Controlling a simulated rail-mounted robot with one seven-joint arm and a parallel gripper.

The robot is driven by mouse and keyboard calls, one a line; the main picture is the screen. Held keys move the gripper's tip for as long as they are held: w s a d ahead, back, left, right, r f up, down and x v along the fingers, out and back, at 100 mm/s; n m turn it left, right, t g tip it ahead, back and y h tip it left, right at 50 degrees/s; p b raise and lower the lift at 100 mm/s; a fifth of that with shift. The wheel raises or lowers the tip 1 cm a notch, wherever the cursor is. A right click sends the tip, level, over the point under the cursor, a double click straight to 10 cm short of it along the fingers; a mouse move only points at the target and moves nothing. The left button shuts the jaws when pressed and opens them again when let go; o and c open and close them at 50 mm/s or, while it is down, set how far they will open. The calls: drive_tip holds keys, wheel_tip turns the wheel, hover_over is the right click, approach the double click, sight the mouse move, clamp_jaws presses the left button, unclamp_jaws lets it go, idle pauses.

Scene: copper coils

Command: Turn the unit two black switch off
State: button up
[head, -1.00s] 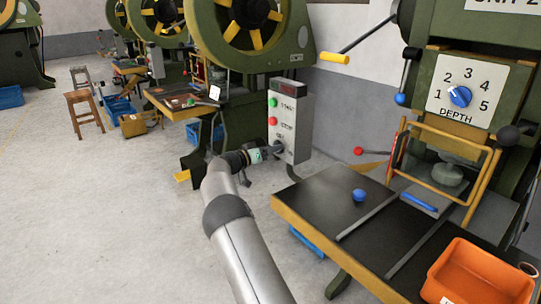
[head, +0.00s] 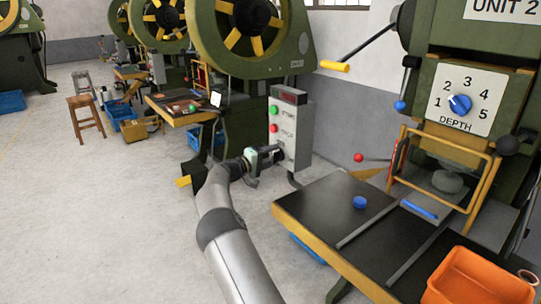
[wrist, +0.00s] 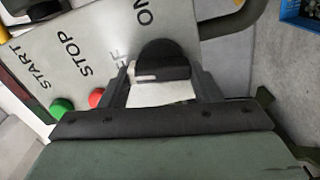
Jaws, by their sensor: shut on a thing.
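The black switch (wrist: 165,58) is a round knob with a raised bar and a small white mark, on the face of a grey control box (wrist: 95,28). The labels ON and a partly hidden OFF are beside it. My gripper (wrist: 163,82) is shut on the switch, one finger on each side of its bar. In the head view my gripper (head: 272,153) reaches the lower front of the control box (head: 293,128) and hides the switch there. A sign reading UNIT 2 is on the green press (head: 415,100) at the right.
A green START button (head: 273,109) and a red STOP button (head: 273,128) sit above the switch. A black-topped table (head: 325,205) with an orange bin (head: 480,280) stands at the right. A wooden stool (head: 85,115) is at the left. Floor left of my arm is clear.

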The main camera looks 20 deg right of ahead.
drive_tip(key=shift+n+p, duration=0.35)
drive_tip(key=shift+n, duration=0.75)
drive_tip(key=shift+f, duration=0.1)
drive_tip(key=o, duration=1)
drive_tip(key=v, duration=1.7)
drive_tip(key=shift+a, duration=0.25)
